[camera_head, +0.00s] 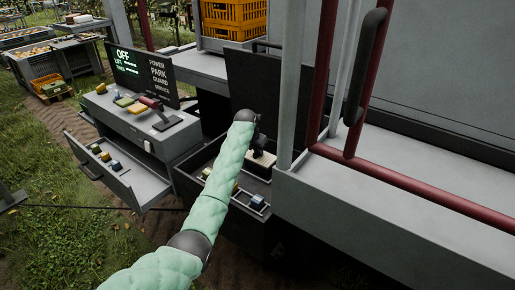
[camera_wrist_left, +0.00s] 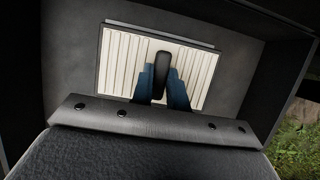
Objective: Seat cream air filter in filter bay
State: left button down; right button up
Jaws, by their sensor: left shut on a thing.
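The cream air filter (camera_head: 264,159) is pleated, with a black handle at its middle. It also shows in the left wrist view (camera_wrist_left: 122,62), framed by the dark grey walls of the filter bay (camera_wrist_left: 70,62). In the head view, it is within the open dark box, partly hidden by my arm. My left gripper (camera_head: 257,146) is shut on the filter's handle; its blue fingers (camera_wrist_left: 163,88) clasp the handle from both sides in the wrist view. I cannot tell whether the filter touches the bay floor. My right gripper is not in view.
A raised dark lid (camera_head: 270,95) stands behind the box. Small coloured items lie along the box's front. Left are an open drawer (camera_head: 135,187) and a console with a display (camera_head: 142,72). A red rail (camera_head: 420,190) and grey housing stand right.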

pick_arm(q)
jog(key=shift+f, duration=1.5)
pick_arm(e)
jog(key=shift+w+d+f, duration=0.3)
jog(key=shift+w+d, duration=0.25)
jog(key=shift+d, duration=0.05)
